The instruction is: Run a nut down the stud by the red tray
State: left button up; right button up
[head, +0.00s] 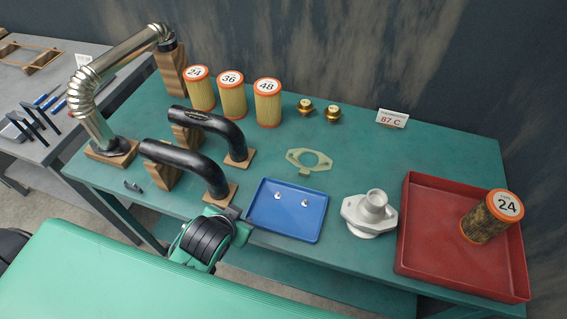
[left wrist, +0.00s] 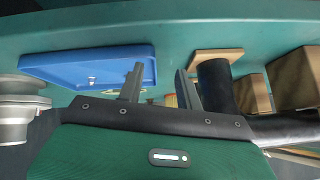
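Two small silvery nuts lie apart in the blue tray (head: 268,228), a left nut (head: 277,194) and a right nut (head: 305,203). A pale grey metal housing (head: 371,213) stands between the blue tray and the red tray (head: 412,240). I cannot make out a stud on or beside it. My left gripper (head: 236,213) is at the table's front edge, by the blue tray's left side. In the left wrist view its two fingers (left wrist: 160,88) are apart with nothing between them; the blue tray (left wrist: 140,62) and one nut (left wrist: 92,79) show to their left. My right gripper is not visible.
A flat gasket (head: 309,160) lies behind the blue tray. Clean filters (head: 232,97) and brass thermostats (head: 333,114) stand at the back.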

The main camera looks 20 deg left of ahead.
pick_arm(q)
jog(key=w+d+r+m+t, duration=0.25)
jog(key=w+r+t, duration=0.35)
jog(key=w+r, duration=0.4)
jog(key=w+d+r+m+t+h, duration=0.4)
jog(key=d+r+m+t+h, duration=0.25)
jog(key=d+r, duration=0.5)
jog(key=s+d+r+m+g+h, duration=0.35)
jog(key=d+m+g+h, duration=0.4)
jog(key=m, duration=0.35)
jog(key=s+d+r+m+g+h, duration=0.3)
jog(key=s+d+m+g+h, duration=0.25)
jog(key=m+g+h, duration=0.45)
jog(key=m+g+y, duration=0.3)
jog(key=m+y, duration=0.7)
jog(key=y, duration=1.4)
send_near(278, 192)
jog(key=shift+s+a+f+b, duration=0.1)
jog(key=shift+f+b, duration=0.25)
jog(key=shift+f, duration=0.35)
jog(key=shift+s+a+f+b, duration=0.1)
jog(key=shift+f+b, duration=0.25)
jog(key=shift+f, duration=0.4)
notch_tip(278, 192, down, 5)
jog(key=b, duration=0.4)
jog(key=shift+f+b, duration=0.25)
jog(key=shift+b, duration=0.15)
